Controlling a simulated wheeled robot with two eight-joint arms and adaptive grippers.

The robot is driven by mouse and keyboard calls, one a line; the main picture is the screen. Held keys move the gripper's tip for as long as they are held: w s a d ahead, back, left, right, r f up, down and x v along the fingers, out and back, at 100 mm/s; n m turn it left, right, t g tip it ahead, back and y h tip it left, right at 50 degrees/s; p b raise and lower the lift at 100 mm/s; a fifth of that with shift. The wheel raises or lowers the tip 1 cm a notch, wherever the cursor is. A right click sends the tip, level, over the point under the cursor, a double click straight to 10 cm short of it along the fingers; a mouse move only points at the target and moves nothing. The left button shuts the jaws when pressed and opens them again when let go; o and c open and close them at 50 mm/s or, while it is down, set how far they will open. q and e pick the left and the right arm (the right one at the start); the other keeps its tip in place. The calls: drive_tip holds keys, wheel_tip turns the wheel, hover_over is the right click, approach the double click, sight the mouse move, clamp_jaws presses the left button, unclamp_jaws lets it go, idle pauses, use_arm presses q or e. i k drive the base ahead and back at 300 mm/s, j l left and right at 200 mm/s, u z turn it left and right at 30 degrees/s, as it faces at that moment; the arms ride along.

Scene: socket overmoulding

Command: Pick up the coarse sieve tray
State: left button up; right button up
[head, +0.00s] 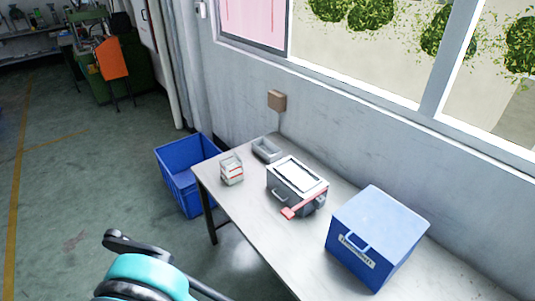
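A small stack of pale trays with red markings (232,170) stands near the left end of the table. A shallow grey tray (266,150) lies behind it, close to the wall. A dark grey box (290,196) with a white-framed top, a front handle and a red lever (300,208) stands right of them. I cannot tell from this view which of these is the coarse sieve tray. Part of my own teal and black arm shows at the bottom left, apart from the table things. Neither gripper's fingers can be made out in view.
A blue lidded box (375,228) with a front handle and label stands on the right of the table (250,225). A blue open crate (178,180) is on the floor by the table's left end. The wall with windows is behind.

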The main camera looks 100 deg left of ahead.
sight(270, 153)
drive_tip(key=u, duration=3.3)
drive_tip(key=i+j+z, duration=0.1)
drive_tip(key=z, duration=0.35)
drive_tip(key=i+j+z, duration=0.2)
drive_tip(key=z, duration=0.3)
drive_tip(key=i+j+z, duration=0.15)
drive_tip(key=z, duration=0.3)
drive_tip(key=i+j+z, duration=0.1)
drive_tip(key=j, duration=0.5)
drive_tip(key=i+j+z, duration=0.1)
drive_tip(key=j, duration=0.55)
drive_tip(key=i+j+z, duration=0.1)
drive_tip(key=i+j, duration=0.15)
drive_tip(key=j, duration=0.35)
drive_tip(key=i+j+z, duration=0.1)
drive_tip(key=j, duration=0.55)
drive_tip(key=i+j+z, duration=0.15)
drive_tip(key=j, duration=0.5)
drive_tip(key=k, duration=0.05)
